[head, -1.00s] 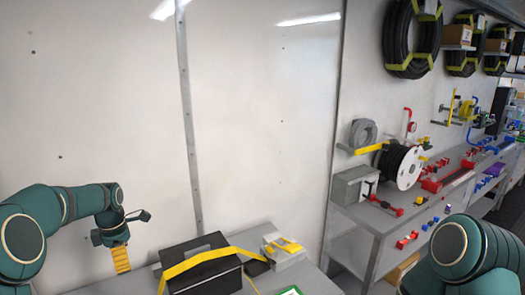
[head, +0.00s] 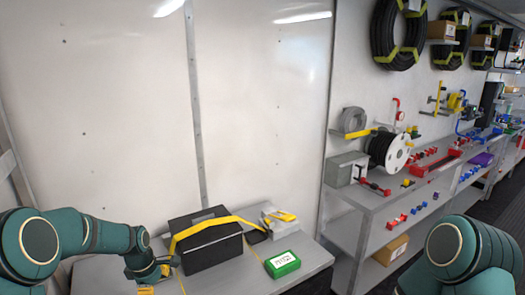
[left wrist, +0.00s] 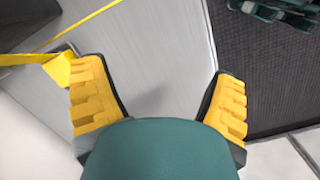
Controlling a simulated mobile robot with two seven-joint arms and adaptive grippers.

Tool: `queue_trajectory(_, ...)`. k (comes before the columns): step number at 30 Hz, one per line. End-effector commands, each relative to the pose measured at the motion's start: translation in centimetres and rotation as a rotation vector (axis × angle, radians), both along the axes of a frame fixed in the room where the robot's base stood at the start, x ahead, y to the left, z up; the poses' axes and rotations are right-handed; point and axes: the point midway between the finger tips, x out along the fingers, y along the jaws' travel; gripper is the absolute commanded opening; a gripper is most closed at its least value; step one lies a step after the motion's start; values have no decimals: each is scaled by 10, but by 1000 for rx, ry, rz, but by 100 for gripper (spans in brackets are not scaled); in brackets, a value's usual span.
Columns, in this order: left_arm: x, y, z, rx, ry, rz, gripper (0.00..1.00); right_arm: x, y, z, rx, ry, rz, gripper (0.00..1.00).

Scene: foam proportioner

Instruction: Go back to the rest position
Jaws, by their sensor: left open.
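My left gripper (head: 158,282) is low at the left end of the grey bench (head: 240,280), left of the black case, partly cut off by the bottom edge in the head view. The left wrist view shows its two yellow-padded fingers (left wrist: 162,98) spread wide with nothing between them, over the grey bench top and its edge. My right arm shows only as a dark green link at the bottom right of the head view; its gripper is out of view.
A black case (head: 212,250) with a yellow strap (head: 200,228) stands on the bench. A green box (head: 282,264) and a grey-and-yellow device (head: 278,220) lie to its right. A long workbench (head: 372,198) with fittings and a cable reel (head: 390,150) runs along the right.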

Motion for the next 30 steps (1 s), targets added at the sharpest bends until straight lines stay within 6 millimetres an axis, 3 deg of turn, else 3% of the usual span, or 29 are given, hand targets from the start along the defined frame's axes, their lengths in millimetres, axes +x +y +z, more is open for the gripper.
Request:
queue_trajectory(1, -11, -20, -29, -21, -12, -95, 86, -1, 0, -10, 0, 2, 2, 47)
queue_trajectory(6, -60, -90, -109, -84, -115, -480, 86, -5, 2, -32, -1, 11, 7, 47)
queue_trajectory(12, -142, -159, -177, -106, -256, -914, 86, -8, 3, -59, -2, 20, 13, 47)
queue_trajectory(18, -213, -193, -205, -73, -361, -1234, 86, -11, 4, -76, -3, 26, 17, 47)
queue_trajectory(21, -233, -199, -209, -56, -387, -1325, 86, -12, 4, -80, -3, 28, 19, 47)
queue_trajectory(30, -242, -201, -209, -42, -404, -1378, 86, -12, 4, -80, -3, 29, 19, 47)
